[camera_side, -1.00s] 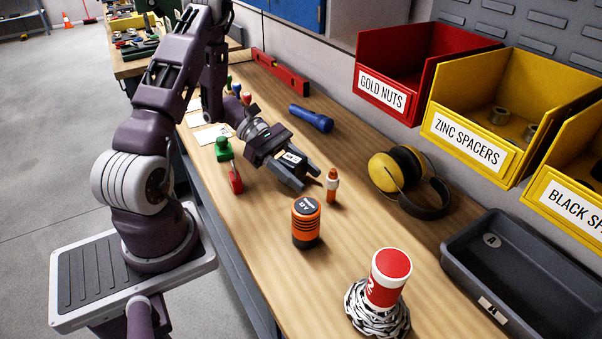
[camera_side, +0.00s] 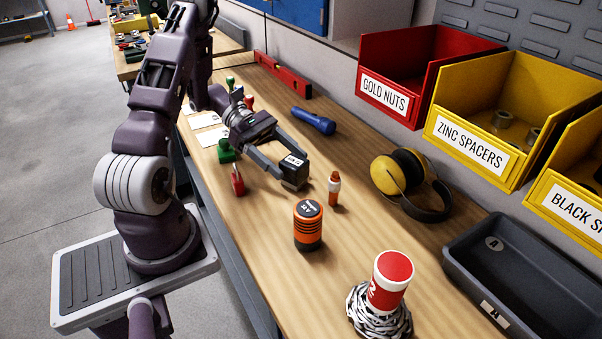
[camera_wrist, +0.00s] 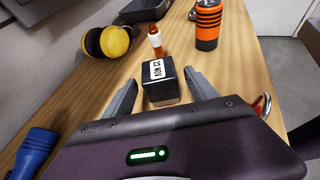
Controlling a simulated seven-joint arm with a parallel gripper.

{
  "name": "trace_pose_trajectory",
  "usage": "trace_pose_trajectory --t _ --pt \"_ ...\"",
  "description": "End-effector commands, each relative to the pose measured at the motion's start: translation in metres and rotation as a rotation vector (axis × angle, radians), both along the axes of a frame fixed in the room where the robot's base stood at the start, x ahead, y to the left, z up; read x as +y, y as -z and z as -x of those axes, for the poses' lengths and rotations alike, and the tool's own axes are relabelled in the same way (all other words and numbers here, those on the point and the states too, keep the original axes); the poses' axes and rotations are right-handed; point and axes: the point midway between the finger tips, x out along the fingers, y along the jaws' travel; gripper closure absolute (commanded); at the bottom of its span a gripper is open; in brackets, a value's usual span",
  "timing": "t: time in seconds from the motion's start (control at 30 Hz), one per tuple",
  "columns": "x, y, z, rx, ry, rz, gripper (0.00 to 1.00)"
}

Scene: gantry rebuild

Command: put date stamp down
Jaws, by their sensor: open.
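The date stamp is a small black block (camera_side: 295,172) with a white date label on it. It rests on the wooden bench top. In the wrist view the stamp (camera_wrist: 161,84) sits between the two fingers, its label facing up toward the camera. My gripper (camera_side: 282,164) is open around the stamp, low over the bench. In the wrist view, gaps show between the stamp and both fingers of my gripper (camera_wrist: 163,92). The stamp's underside is hidden.
An orange-and-white marker (camera_side: 334,189) and an orange-black canister (camera_side: 308,226) stand close by. A red-handled tool (camera_side: 237,180) and green stamp (camera_side: 226,151) are at the left. A blue flashlight (camera_side: 313,121) and yellow earmuffs (camera_side: 410,180) lie behind. Bench front-left of the canister is clear.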

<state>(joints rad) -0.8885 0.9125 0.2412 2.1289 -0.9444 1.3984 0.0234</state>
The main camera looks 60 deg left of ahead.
Motion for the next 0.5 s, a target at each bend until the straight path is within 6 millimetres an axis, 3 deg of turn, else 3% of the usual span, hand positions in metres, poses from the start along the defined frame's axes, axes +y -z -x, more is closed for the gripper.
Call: trace_pose_trajectory --t 0.1,0.3,0.4,0.47,0.5 --pt "0.027 -0.011 0.011 -0.001 -0.002 -0.003 0.33" --pt "0.051 -0.023 0.021 0.001 0.001 -0.003 0.33" --pt "0.039 -0.039 0.019 -0.019 0.073 -0.055 0.33" --pt "0.017 -0.059 0.016 -0.052 0.183 -0.139 0.33" --pt "-0.003 -0.075 0.017 -0.084 0.282 -0.216 0.33"
